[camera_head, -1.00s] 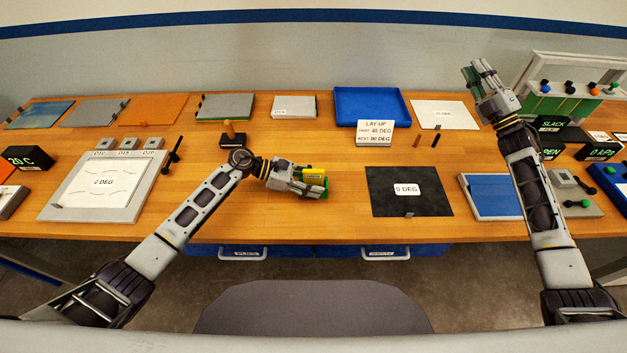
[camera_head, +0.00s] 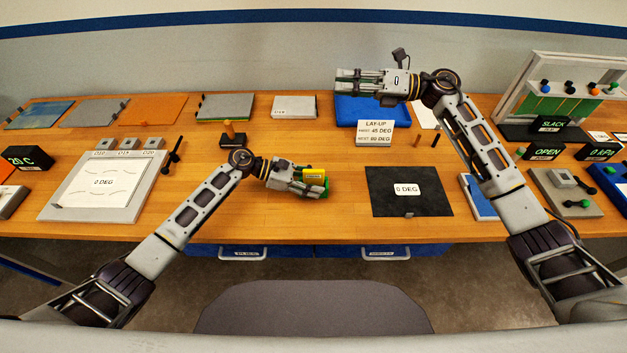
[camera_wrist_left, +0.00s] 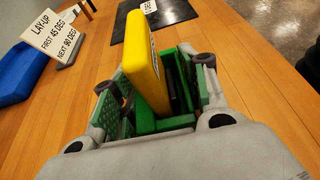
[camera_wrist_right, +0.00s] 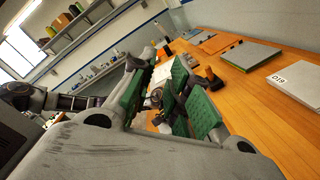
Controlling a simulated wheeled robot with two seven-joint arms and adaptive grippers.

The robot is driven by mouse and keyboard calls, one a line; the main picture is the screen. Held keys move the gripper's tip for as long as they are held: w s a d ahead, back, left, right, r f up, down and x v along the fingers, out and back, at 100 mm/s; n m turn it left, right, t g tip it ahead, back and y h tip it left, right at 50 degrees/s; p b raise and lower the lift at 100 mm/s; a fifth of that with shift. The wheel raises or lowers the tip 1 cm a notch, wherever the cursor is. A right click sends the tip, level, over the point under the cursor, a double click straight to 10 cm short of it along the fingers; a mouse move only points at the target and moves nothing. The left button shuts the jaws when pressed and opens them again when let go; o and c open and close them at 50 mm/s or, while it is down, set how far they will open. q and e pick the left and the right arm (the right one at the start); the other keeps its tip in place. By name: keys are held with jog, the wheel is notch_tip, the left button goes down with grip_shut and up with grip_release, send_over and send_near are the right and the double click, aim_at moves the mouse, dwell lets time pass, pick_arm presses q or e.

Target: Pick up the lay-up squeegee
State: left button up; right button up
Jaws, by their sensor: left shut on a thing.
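The yellow flat piece, which I take to be the lay-up squeegee (camera_head: 315,174), is in my left gripper (camera_head: 318,184) over the front middle of the bench. In the left wrist view the yellow squeegee (camera_wrist_left: 144,62) stands between the green finger pads, with small print on its edge. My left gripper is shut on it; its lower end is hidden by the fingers. I cannot tell how far it is above the wood. My right gripper (camera_head: 345,82) is open and empty, pointing left above the blue tray (camera_head: 347,116). Its spread green pads show in the right wrist view (camera_wrist_right: 165,100).
A black sheet marked 0 DEG (camera_head: 384,207) lies right of my left gripper. The lay-up sign (camera_head: 375,132) stands behind it. A white 0 DEG board (camera_head: 75,202) is at left. A brown-handled tool on a dark block (camera_head: 232,139) stands behind my left wrist. Wood between is clear.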

jog(key=s+a+f+n+g+h, duration=0.4)
jog(key=s+a+f+n+h, duration=0.2)
jog(key=a, duration=0.2)
jog(key=n+t+h, duration=0.1)
jog(key=n+h, duration=0.3)
jog(key=h, duration=0.4)
send_over(314, 170)
notch_tip(314, 170, down, 6)
jog(key=shift+w+d+t+h, duration=0.1)
jog(key=shift+d+t+h, duration=0.5)
jog(key=shift+d+h, duration=0.5)
jog(key=shift+a+f, duration=0.15)
jog(key=shift+a+f, duration=0.15)
jog(key=shift+f, duration=0.95)
jog(key=shift+a+f, duration=0.2)
jog(key=shift+f, duration=0.9)
jog(key=shift+a+f, duration=0.15)
jog(key=shift+f, duration=0.95)
jog(key=shift+a+f, duration=0.25)
jog(key=shift+f, duration=1)
jog(key=shift+a+f, duration=0.25)
jog(key=shift+f, duration=1)
grip_shut()
